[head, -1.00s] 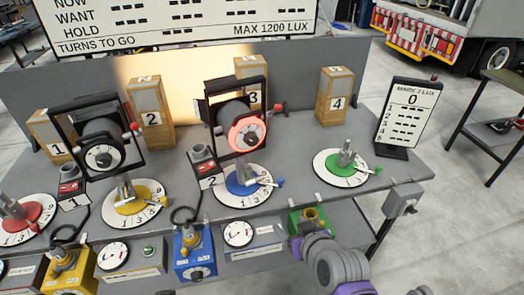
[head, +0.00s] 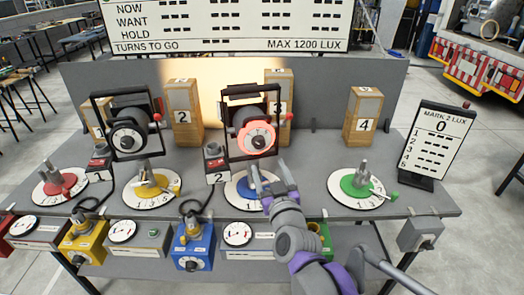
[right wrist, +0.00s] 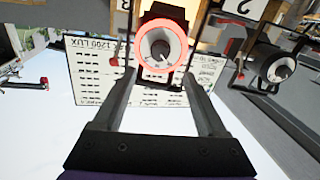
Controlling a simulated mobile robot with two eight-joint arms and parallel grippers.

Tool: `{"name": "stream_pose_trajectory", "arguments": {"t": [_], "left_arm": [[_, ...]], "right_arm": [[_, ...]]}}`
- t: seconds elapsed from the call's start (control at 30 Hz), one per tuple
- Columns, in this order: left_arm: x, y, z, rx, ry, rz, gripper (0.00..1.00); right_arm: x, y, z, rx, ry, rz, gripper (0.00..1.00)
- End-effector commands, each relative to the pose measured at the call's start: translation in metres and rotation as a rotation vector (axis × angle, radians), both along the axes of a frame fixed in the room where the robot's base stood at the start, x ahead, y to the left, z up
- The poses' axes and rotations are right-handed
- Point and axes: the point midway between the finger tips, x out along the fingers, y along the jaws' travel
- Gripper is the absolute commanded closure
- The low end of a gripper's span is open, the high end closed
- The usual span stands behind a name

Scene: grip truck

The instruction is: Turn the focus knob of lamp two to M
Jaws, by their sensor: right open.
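Lamp two (head: 235,115) stands in its dark frame behind the small card marked 2. Its focus knob (head: 258,138) is a grey dial with a light pointer inside a glowing red-orange ring; its letters are too small to read. My right gripper (head: 270,172) is raised in front of and below the knob, over the blue dial. In the right wrist view, which is inverted, the knob (right wrist: 161,47) shows beyond the two spread fingers of the right gripper (right wrist: 160,82). The gripper is open and empty, apart from the knob. My left gripper is out of view.
Lamp one (head: 125,130) stands to the left. Numbered wooden blocks, including block 4 (head: 364,115), stand at the back. The blue dial (head: 232,190) and green dial (head: 345,190) lie on the grey bench. A lux board (head: 433,140) stands at the right.

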Motion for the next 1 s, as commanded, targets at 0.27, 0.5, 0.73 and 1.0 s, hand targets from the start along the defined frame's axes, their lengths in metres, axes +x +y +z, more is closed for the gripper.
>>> {"name": "stream_pose_trajectory", "arguments": {"t": [0.27, 0.5, 0.73, 1.0], "left_arm": [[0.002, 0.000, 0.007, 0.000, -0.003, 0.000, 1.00], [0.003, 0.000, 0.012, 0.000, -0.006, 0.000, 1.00], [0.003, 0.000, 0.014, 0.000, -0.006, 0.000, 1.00], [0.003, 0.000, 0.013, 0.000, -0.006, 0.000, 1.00]], "right_arm": [[0.049, 0.010, 0.001, 0.000, 0.001, 0.000, 0.25], [0.084, 0.018, 0.001, 0.000, 0.002, 0.001, 0.25], [0.095, 0.020, 0.000, 0.000, 0.002, 0.001, 0.25], [0.095, 0.020, 0.000, 0.001, 0.002, 0.001, 0.34]]}}
